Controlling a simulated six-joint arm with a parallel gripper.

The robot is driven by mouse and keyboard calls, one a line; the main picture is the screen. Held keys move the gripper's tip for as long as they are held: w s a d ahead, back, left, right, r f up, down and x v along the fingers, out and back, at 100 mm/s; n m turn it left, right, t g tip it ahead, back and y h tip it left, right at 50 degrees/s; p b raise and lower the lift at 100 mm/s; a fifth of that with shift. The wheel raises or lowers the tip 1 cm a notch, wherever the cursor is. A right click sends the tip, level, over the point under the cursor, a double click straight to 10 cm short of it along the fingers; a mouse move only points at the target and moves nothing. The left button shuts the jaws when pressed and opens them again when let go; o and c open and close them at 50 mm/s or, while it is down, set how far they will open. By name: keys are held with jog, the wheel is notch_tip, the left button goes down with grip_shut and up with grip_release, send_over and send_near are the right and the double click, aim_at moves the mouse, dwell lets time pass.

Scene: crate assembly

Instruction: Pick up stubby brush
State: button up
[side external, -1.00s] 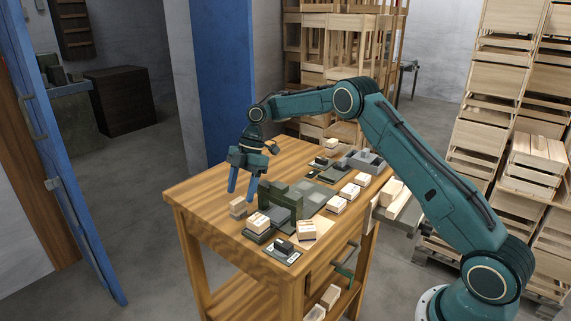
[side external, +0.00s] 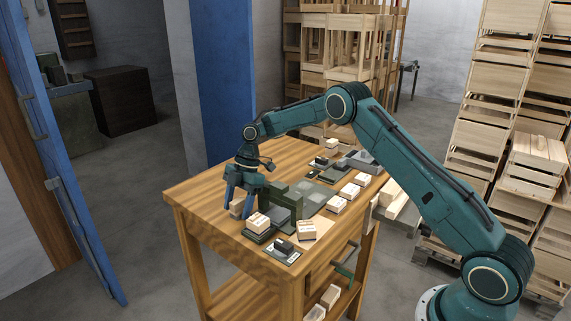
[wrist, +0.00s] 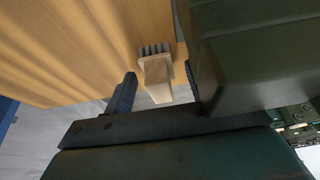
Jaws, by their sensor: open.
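The stubby brush (wrist: 156,78) is a small pale wooden block with a dark toothed or bristled end, seen in the wrist view. In the side view it is a small block (side external: 236,208) near the table's left edge, partly hidden by a finger. My gripper (side external: 240,203) points down over it, with its blue fingers apart. In the wrist view the gripper (wrist: 159,76) has one finger on each side of the brush, with gaps showing. The exact fingertip height against the brush is hard to tell.
A dark green block-like fixture (side external: 281,196) stands close to the right of my gripper. Pale labelled blocks (side external: 258,222) and dark trays lie further right on the wooden table (side external: 205,192). The table's left part is clear.

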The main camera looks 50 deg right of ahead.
aim_at(238, 200)
jog(key=c, duration=1.2)
jog(key=shift+o, duration=0.2)
jog(key=shift+r, duration=0.1)
jog(key=shift+r, duration=4.9)
jog(key=o, duration=0.4)
jog(key=shift+c, duration=1.1)
jog(key=shift+d, duration=0.15)
